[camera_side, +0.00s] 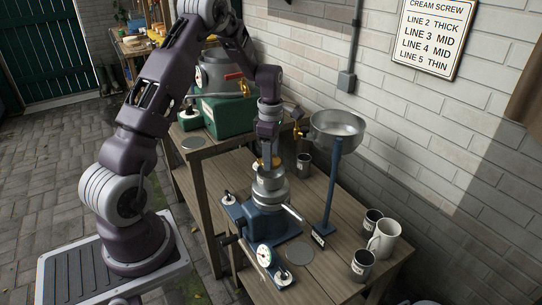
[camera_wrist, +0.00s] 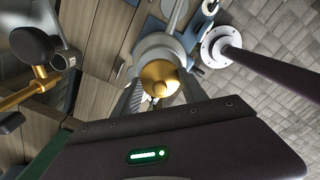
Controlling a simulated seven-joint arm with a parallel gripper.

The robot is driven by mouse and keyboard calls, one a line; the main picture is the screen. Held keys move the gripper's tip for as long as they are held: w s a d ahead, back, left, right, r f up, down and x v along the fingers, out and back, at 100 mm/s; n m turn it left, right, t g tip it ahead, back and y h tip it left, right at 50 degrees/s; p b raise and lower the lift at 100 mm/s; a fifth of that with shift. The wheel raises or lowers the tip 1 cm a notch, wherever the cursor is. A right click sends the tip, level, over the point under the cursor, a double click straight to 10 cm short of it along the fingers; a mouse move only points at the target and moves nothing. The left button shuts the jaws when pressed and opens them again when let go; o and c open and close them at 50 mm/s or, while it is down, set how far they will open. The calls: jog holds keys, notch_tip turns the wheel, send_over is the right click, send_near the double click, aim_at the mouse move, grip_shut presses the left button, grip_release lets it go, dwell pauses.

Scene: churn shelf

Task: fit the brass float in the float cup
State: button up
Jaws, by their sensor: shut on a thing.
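My gripper (camera_side: 268,157) points straight down over the blue separator on the bench and is shut on the brass float. In the wrist view the brass float (camera_wrist: 158,76) is a round golden dome with a small knob, held between the two fingers. The grey metal float cup (camera_side: 269,180) stands on top of the separator, directly under my gripper. Its pale rim (camera_wrist: 150,43) shows behind the float in the wrist view. The float is at or just above the cup's mouth; I cannot tell whether it touches. My fingers hide much of it in the side view.
A steel bowl (camera_side: 337,124) on a blue post stands close at the right. Dark cups (camera_side: 362,263) and a white jug (camera_side: 384,238) are at the bench's right end. A green machine (camera_side: 222,116) stands behind. A round grey disc (camera_side: 299,254) lies on the bench front.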

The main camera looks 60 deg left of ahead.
jog(key=shift+f, duration=0.15)
jog(key=shift+f, duration=0.2)
dwell(0.3)
jog(key=shift+f, duration=0.8)
dwell(0.6)
jog(key=shift+r, duration=0.1)
jog(key=shift+r, duration=1.1)
jog(key=shift+f, duration=0.1)
dwell(0.3)
jog(key=shift+f, duration=0.3)
jog(key=shift+f, duration=0.8)
dwell(0.6)
